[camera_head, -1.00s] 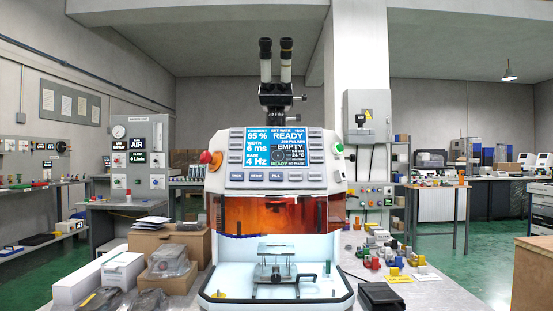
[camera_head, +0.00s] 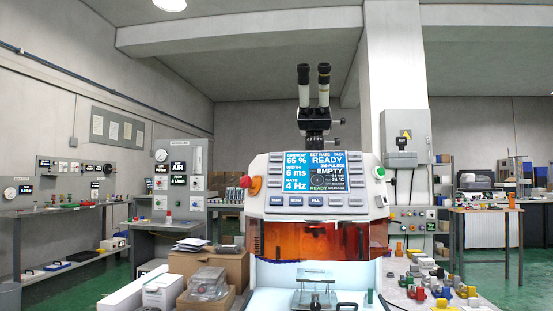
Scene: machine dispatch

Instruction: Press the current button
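The machine (camera_head: 318,220) stands in the middle of the view with its control panel facing me. Its blue screen (camera_head: 316,171) reads current 65 %, width 6 ms, rate 4 Hz, and also shows READY and EMPTY. A column of small grey buttons runs along the screen's left edge. The top one, the current button (camera_head: 276,158), lies beside the current reading. My gripper is not in view, so its state and its distance from the panel are hidden.
A red knob (camera_head: 255,183) sticks out at the panel's left and a green button (camera_head: 380,171) sits at its right. An orange window (camera_head: 320,240) is below the panel. Cardboard boxes (camera_head: 230,265) stand left of the machine; small coloured parts (camera_head: 440,290) lie right.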

